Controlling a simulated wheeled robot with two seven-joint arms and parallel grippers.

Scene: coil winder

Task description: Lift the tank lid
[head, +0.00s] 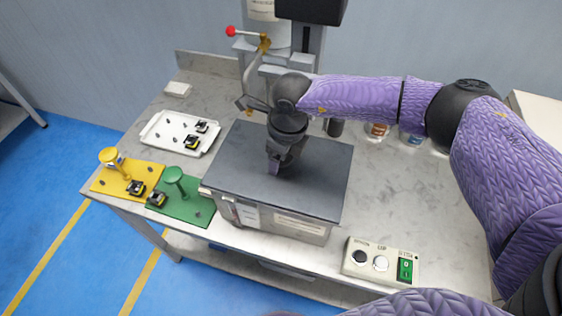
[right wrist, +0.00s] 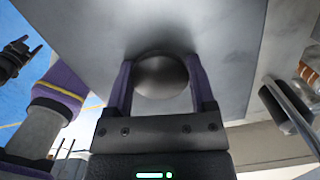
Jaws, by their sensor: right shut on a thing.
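The tank (head: 285,226) is a light metal box near the table's front edge, with labels on its front. Its flat dark grey lid (head: 325,175) covers the top, and I see no clear gap beneath it. My right gripper (head: 277,167) points down at the lid's middle. In the right wrist view my right gripper (right wrist: 162,85) is shut on the round lid knob (right wrist: 162,76), with one finger on each side. The lid's surface (right wrist: 235,35) lies beyond the knob. My left gripper (right wrist: 22,52) shows small at the left edge there, its fingers apart, away from the lid.
A white tray (head: 160,145) with small parts, a yellow plate (head: 110,180) and a green plate (head: 198,210) lie left of the tank. A button box (head: 380,263) stands front right. Behind is a machine with a red-knobbed lever (head: 230,31). Jars (head: 377,131) stand behind right.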

